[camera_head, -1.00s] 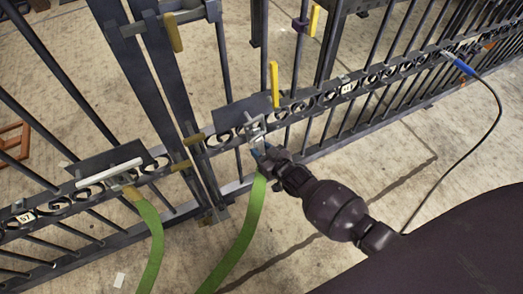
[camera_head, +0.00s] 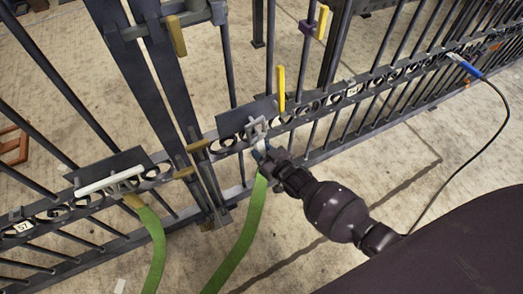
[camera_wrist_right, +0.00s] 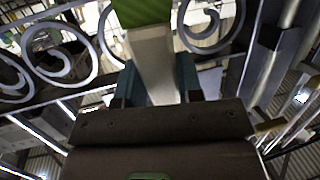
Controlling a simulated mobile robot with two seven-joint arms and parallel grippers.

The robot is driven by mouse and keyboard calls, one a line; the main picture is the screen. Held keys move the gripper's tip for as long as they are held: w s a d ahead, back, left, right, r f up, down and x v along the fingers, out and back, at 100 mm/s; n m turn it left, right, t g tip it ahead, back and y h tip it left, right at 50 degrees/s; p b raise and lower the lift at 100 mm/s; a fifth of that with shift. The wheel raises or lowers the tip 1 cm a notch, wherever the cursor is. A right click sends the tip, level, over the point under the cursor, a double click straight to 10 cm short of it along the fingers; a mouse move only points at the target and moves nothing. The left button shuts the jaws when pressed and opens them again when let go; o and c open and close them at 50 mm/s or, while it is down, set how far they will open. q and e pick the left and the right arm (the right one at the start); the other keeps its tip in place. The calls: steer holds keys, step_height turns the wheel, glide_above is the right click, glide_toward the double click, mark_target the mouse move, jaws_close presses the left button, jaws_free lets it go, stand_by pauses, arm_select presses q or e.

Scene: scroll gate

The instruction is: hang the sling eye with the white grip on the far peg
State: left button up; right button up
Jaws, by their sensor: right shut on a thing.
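The green sling has a white grip (camera_wrist_right: 155,65), held between the teal fingers of my right gripper (camera_head: 262,156). The gripper is shut on the grip just below a pale grey peg fitting (camera_head: 257,129) on the gate's scroll rail. The green strap (camera_head: 240,235) hangs down from my gripper. I cannot tell whether the eye is around the peg or only close to it; my fingers hide it. My left gripper is not in view.
Dark gate posts (camera_head: 165,90) with yellowish latch pieces stand between the two strap ends. Dark plates (camera_head: 245,112) back the rail. A yellow upright handle (camera_head: 281,88) is right of the peg. A blue-ended black cable (camera_head: 466,68) is clipped far right. Pale floor is open in front.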

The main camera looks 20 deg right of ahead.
stand_by(0.4)
steer(key=o, duration=1.3)
steer(key=shift+o, duration=0.2)
steer(key=shift+f, duration=0.1)
